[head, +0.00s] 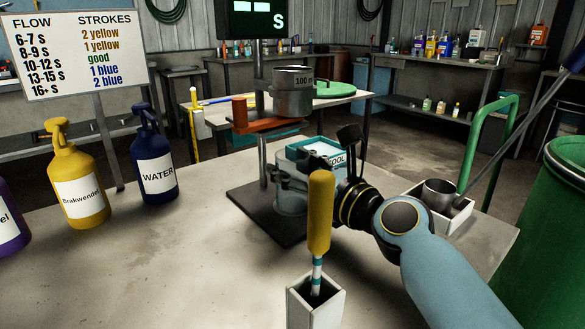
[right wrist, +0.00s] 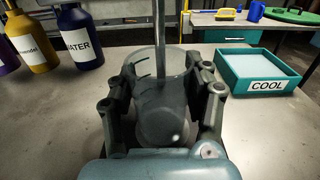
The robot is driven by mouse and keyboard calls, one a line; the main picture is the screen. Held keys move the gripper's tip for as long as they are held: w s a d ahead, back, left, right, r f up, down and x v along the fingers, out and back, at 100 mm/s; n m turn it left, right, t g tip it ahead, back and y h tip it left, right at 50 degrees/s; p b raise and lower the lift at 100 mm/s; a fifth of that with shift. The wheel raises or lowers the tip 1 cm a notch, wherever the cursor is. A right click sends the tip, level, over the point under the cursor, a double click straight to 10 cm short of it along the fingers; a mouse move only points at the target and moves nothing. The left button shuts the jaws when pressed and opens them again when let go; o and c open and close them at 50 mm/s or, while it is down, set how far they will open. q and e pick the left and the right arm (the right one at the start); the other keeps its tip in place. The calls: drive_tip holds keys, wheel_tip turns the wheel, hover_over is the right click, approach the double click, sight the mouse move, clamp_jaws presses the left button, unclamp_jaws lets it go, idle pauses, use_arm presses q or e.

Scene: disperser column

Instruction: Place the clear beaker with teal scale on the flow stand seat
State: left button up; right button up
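The clear beaker with teal scale (head: 291,199) is upright at the flow stand, low above or on its black base (head: 262,222); I cannot tell whether it rests there. It also shows in the right wrist view (right wrist: 160,92), see-through, with dark teal marks at its upper left. My right gripper (head: 303,176) reaches in from the right, its fingers on both sides of the beaker, seemingly against its wall; they also show in the right wrist view (right wrist: 163,82). The flow stand's orange shelf (head: 268,125) above carries a grey metal cup (head: 293,93). My left gripper is out of view.
A yellow-handled tool (head: 320,212) stands in a white holder in front. A blue WATER bottle (head: 154,160) and a yellow bottle (head: 77,185) stand at left. A teal COOL tray (right wrist: 258,70) is behind the stand. A white tray (head: 463,215) with a metal cup is at right.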

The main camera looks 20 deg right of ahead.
drive_tip(key=o, duration=0.4)
drive_tip(key=shift+r, duration=0.1)
drive_tip(key=shift+s+r, duration=0.1)
drive_tip(key=shift+s, duration=0.05)
drive_tip(key=v, duration=1.1)
drive_tip(key=shift+s+d, duration=0.15)
drive_tip(key=shift+s, duration=0.2)
